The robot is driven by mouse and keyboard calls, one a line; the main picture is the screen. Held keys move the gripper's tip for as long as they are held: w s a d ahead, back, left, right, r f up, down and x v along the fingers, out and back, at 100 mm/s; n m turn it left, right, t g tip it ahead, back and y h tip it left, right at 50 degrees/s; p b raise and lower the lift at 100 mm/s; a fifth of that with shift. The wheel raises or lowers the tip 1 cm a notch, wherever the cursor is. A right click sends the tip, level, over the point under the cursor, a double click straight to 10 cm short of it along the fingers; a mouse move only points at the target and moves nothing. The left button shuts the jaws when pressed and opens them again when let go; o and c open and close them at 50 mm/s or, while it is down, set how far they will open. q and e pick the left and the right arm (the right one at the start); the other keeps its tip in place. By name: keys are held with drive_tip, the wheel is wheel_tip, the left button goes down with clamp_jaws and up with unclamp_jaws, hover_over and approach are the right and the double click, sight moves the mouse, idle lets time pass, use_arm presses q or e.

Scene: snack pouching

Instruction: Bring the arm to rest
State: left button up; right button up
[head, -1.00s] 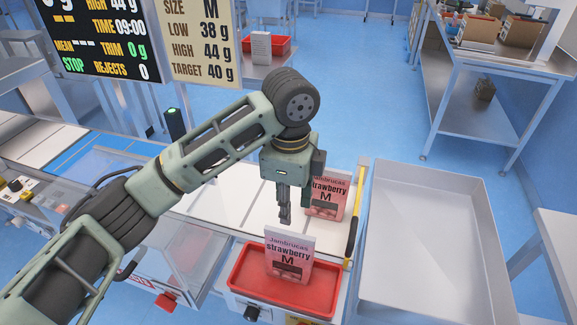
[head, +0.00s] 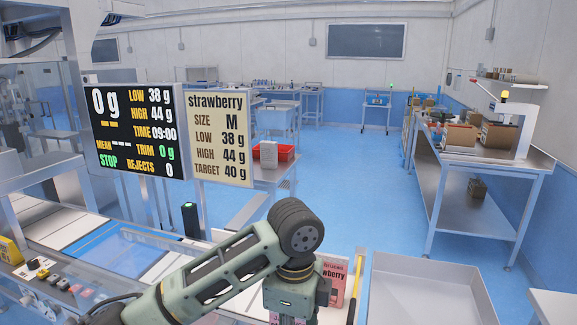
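My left arm (head: 225,270) comes in from the lower left, green-grey with black joints. It bends down at a round dark joint, and its wrist block (head: 290,298) is cut by the bottom edge. The fingers of my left gripper are below the picture, so their state is hidden. My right arm and gripper do not show. A pink strawberry pouch (head: 335,283) stands upright just right of and behind the wrist, partly covered by it. A small pink-white patch under the wrist may be the top of another pouch.
A display (head: 137,135) reading 0 g and STOP and a strawberry size M card (head: 222,140) stand at the left. A grey metal tray (head: 415,290) is right of the pouch. A steel bench (head: 465,195) with cardboard boxes is farther right. Blue floor is clear in the middle.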

use_arm(q)
drive_tip(key=s+d+f+n+t+h, duration=0.15)
drive_tip(key=s+f+n+h, duration=0.5)
drive_tip(key=f, duration=0.75)
drive_tip(key=s+a+f+n+t+y, duration=0.1)
drive_tip(key=s+a+f+n+y, duration=0.25)
drive_tip(key=s+a+n, duration=0.65)
drive_tip(key=s+a+f+n+t+y, duration=0.1)
drive_tip(key=s+a+f+n+y, duration=0.25)
drive_tip(key=s+a, duration=0.7)
wheel_tip(320, 180, down, 26)
drive_tip(key=w+a+g, duration=0.1)
drive_tip(key=w+a, duration=0.1)
drive_tip(key=s+a+f+g, duration=0.1)
drive_tip(key=s+a+f, duration=0.2)
drive_tip(key=s+f, duration=1.3)
drive_tip(key=shift+s+a+f+m, duration=0.2)
drive_tip(key=shift+s+f+m, duration=0.15)
drive_tip(key=shift+s, duration=0.4)
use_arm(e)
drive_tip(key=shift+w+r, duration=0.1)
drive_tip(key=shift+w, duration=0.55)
